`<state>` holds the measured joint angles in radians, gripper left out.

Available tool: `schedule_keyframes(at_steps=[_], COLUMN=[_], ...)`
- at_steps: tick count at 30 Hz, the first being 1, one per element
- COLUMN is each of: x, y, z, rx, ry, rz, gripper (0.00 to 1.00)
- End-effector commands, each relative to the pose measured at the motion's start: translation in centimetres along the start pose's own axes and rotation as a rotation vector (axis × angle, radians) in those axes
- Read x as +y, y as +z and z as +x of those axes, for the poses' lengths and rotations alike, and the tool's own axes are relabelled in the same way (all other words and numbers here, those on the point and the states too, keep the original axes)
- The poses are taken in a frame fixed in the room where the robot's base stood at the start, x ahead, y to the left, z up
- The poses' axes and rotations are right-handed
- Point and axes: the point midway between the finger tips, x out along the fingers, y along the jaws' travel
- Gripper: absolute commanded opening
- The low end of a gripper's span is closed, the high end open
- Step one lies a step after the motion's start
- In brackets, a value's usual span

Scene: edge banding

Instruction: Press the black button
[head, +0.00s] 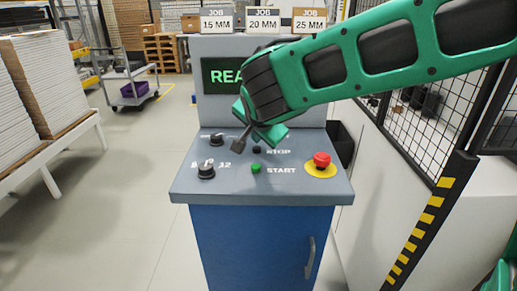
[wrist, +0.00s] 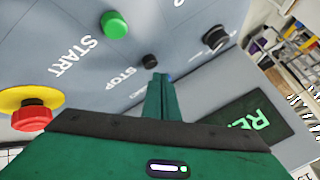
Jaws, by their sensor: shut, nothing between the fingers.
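The small round black button (head: 256,150), beside the STOP label, sits on the sloped top of the grey control console (head: 185,185). In the wrist view the black button (wrist: 150,61) shows just beyond my fingertips, with a strip of panel around it. My gripper (head: 240,144) is shut and empty, pointing down over the panel just left of the black button. In the wrist view my gripper (wrist: 161,78) shows its fingers together in front of the button. I cannot tell how far above the panel the fingertips are.
A green START button (head: 256,168) lies nearer the front edge, and a red emergency button (head: 321,159) on a yellow base is to the right. Two black knobs, a rear one (head: 216,139) and a front one (head: 206,171), are on the left. A screen (head: 218,76) stands behind.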

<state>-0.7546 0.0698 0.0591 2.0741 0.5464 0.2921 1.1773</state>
Motion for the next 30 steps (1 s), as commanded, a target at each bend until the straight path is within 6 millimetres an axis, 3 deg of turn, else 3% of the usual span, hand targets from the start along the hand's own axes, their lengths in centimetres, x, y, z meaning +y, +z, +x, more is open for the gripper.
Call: schedule_keyframes(at_steps=[11, 30], x=[-0.2, -2.6], y=[-0.1, -2.5], z=[-0.2, -3.5], rx=[0.0, 0.0], ry=[-0.001, -0.002], rz=[0.0, 0.0], gripper=[0.0, 0.0])
